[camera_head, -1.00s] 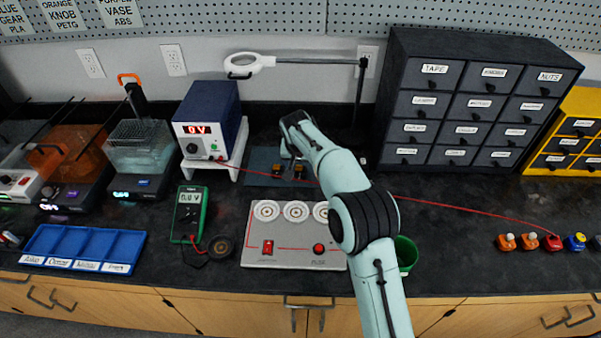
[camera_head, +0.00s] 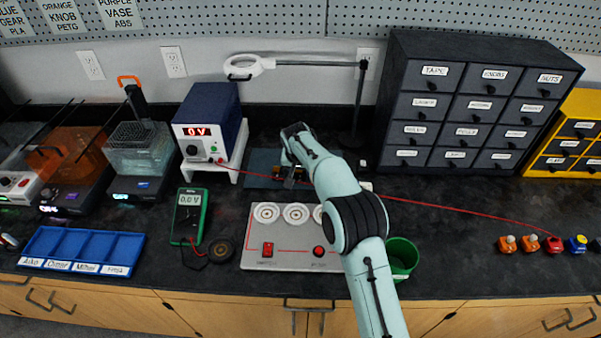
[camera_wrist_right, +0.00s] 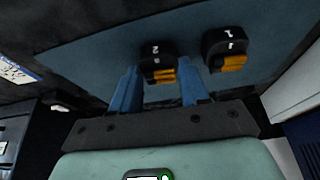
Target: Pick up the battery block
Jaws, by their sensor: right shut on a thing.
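The battery block (camera_wrist_right: 158,66), black with an orange part and marked 2, sits between the two blue fingers of my right gripper (camera_wrist_right: 158,88) in the right wrist view. The gripper is shut on it. A similar block marked 1 (camera_wrist_right: 228,50) is beside it, outside the fingers. Both are over a blue-grey mat (camera_wrist_right: 85,50). In the head view my right gripper (camera_head: 292,178) is at the mat (camera_head: 257,168), and the blocks are small and partly hidden. I cannot tell whether the held block is lifted. My left gripper is out of view.
The power supply (camera_head: 207,120) on its white stand is left of the mat. A red wire crosses near the gripper. The switch panel (camera_head: 285,252) and green cup (camera_head: 403,254) are in front. A magnifier lamp pole (camera_head: 358,105) and drawer cabinet (camera_head: 428,82) stand behind and right.

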